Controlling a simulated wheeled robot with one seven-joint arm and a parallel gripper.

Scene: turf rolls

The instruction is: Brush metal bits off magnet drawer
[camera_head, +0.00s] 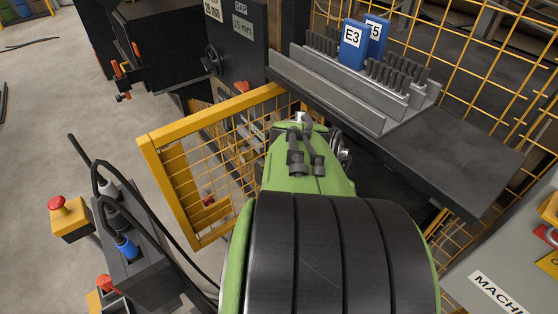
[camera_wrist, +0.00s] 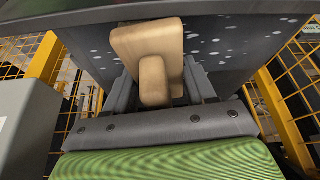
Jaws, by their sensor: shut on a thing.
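In the wrist view my gripper (camera_wrist: 160,80) is shut on a tan wooden brush (camera_wrist: 148,42), which sits between its two grey fingers. Its bristles are not visible. Beyond the brush is a dark grey surface with scattered pale specks (camera_wrist: 228,38), which look like metal bits on the magnet drawer. The brush overlaps this surface in the picture; I cannot tell whether they touch. In the head view my green arm covers the gripper, the brush and the drawer.
A yellow mesh gate (camera_head: 205,165) stands open left of my arm. A dark shelf (camera_head: 450,160) with a grey rack of pins and blue E3 block (camera_head: 354,45) juts out at right. A post with cables (camera_head: 130,255) and a red-topped yellow button box (camera_head: 70,218) stand at left.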

